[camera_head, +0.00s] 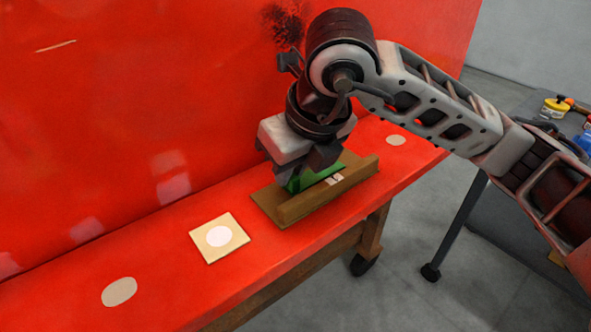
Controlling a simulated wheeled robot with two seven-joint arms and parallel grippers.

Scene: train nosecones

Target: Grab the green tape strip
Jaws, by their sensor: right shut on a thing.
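The green tape strip (325,174) shows at a wooden holder (318,198) with a raised front bar, which sits on the red bench ledge. My right gripper (296,186) points down at the holder's back left part and is shut on the green strip. The gripper covers the strip's left part, and the holder's bar hides some of its lower edge. I cannot tell whether the strip is clear of the holder. My left gripper is not in view.
A square tan plate with a white disc (219,237) lies left of the holder on the red ledge (165,262). Pale round spots mark the ledge (119,292) on both sides. A red wall rises behind. At right stands a dark table with a yellow item (555,107).

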